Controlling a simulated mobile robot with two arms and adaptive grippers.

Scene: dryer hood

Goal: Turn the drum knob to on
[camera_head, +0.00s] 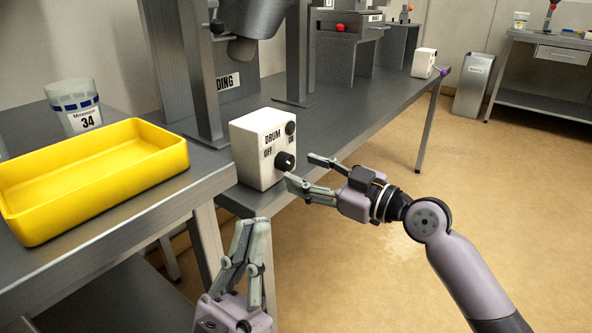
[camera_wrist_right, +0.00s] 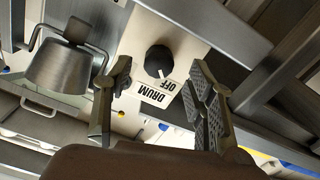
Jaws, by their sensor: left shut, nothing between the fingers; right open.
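The drum control box (camera_head: 262,148) is white and stands on the bench, labelled DRUM, OFF and ON. Its black drum knob (camera_head: 284,161) is low on the front face. The knob also shows in the right wrist view (camera_wrist_right: 158,61), with its white pointer mark toward the OFF label. My right gripper (camera_head: 298,170) is open in front of the box, with the knob ahead of and between its fingers in the wrist view (camera_wrist_right: 163,88), apparently untouched. My left gripper (camera_head: 252,222) is shut and empty, below and in front of the box.
A yellow tray (camera_head: 95,218) and a cup labelled 34 (camera_head: 76,105) sit on the bench at left. A metal stand (camera_head: 200,80) rises behind the box. Another white box (camera_head: 423,62) stands at the bench's far end.

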